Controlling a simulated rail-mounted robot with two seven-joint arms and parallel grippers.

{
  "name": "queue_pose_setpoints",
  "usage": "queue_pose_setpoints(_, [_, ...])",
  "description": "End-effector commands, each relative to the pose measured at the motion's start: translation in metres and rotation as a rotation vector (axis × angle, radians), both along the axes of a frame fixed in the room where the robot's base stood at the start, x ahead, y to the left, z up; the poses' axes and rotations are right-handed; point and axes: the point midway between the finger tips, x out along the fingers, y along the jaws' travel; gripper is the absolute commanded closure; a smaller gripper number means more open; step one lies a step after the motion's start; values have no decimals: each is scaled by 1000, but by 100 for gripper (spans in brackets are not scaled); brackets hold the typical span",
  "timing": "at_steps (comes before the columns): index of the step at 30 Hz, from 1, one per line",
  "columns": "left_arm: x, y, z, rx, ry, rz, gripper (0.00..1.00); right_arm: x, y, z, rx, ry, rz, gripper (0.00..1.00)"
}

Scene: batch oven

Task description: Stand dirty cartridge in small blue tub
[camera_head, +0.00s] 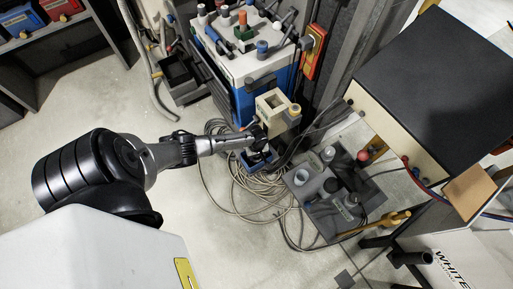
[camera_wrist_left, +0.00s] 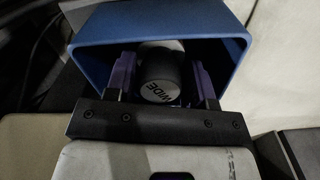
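The dirty cartridge (camera_wrist_left: 160,88), a dark grey cylinder with "WIDE" on its pale end face, is inside the small blue tub (camera_wrist_left: 160,20) in the left wrist view. The tub also shows, small and dark, in the head view (camera_head: 260,162), partly covered by my gripper. My left gripper (camera_wrist_left: 160,70) reaches into the tub mouth, with its purple-padded fingers on both sides of the cartridge. They appear closed against it. The cartridge's lower end and the tub floor are hidden. My right gripper is in neither view.
A blue cart (camera_head: 245,65) with a tool-covered top stands behind the tub. Coiled grey cables (camera_head: 235,205) lie on the floor around it. A grey tray of parts (camera_head: 325,195) stands to the right, below a large black-topped cabinet (camera_head: 440,80). Open floor lies at left.

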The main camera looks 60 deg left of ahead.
Motion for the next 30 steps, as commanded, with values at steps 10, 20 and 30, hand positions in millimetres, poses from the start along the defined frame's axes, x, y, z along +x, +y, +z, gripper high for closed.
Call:
queue_pose_setpoints(10, [0, 0, 0, 0, 1, 0, 31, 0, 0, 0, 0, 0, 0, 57])
queue_pose_setpoints(20, [-1, 0, 28, 0, 1, 0, 31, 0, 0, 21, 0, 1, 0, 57])
queue_pose_setpoints(30, [-1, 0, 94, 1, 0, 0, 31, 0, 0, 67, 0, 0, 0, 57])
